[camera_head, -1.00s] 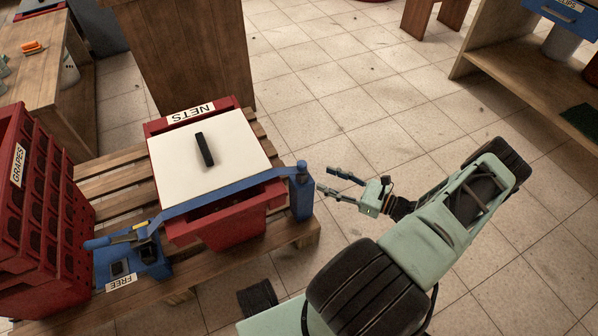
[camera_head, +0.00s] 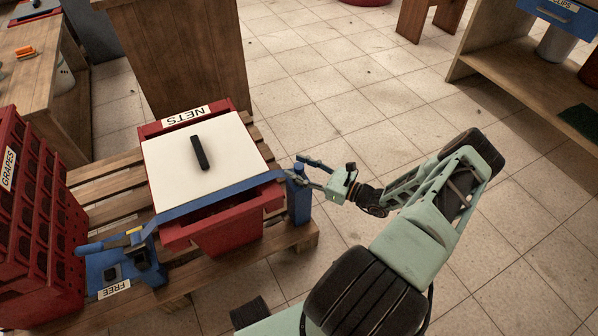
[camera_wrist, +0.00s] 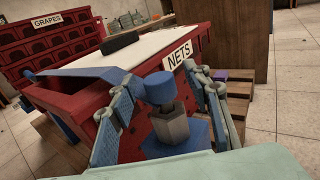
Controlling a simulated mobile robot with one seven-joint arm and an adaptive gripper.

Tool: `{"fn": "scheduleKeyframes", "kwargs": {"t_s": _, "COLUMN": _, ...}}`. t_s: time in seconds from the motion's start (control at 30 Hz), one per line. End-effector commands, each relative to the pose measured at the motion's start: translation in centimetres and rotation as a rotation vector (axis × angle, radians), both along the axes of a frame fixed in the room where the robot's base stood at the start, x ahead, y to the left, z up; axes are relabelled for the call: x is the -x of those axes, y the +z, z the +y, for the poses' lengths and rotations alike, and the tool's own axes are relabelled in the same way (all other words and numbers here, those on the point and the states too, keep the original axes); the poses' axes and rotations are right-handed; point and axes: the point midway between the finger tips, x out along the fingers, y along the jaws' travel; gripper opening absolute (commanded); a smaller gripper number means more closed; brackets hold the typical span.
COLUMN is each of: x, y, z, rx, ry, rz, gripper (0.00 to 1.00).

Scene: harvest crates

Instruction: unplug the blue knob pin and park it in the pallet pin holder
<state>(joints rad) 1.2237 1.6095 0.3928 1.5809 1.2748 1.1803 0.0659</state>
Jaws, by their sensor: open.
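The blue knob pin (camera_head: 298,168) stands upright at the right end of the blue bar (camera_head: 215,195), on top of a blue post (camera_head: 299,203). In the wrist view the knob (camera_wrist: 158,88) is a blue cylinder above a grey hexagonal collar (camera_wrist: 171,124). My gripper (camera_head: 310,172) is at the post from the right. In the wrist view its two open fingers stand either side of the knob, with gaps visible, so I see no grip. I cannot identify the pallet pin holder for certain; a blue bracket (camera_head: 113,270) with a dark square sits at the pallet's front left.
The red NETS crate (camera_head: 228,238) with a white lid (camera_head: 235,172) lies under the bar on the wooden pallet (camera_head: 205,272). A "FREE" label (camera_head: 113,289) lies by the bracket. A stack of red GRAPES crates (camera_head: 42,255) stands left.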

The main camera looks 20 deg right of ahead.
Motion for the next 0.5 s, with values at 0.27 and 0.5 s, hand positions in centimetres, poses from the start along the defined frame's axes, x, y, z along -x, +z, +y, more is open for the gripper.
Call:
{"fn": "scheduleKeyframes", "kwargs": {"t_s": 0.27, "x": -0.05, "y": 0.06, "z": 0.03, "rx": 0.001, "ry": 0.000, "rz": -0.001, "gripper": 0.36}}
{"fn": "scheduleKeyframes", "kwargs": {"t_s": 0.5, "x": -0.04, "y": 0.04, "z": 0.02, "rx": 0.001, "ry": 0.000, "rz": -0.001, "gripper": 0.09}}
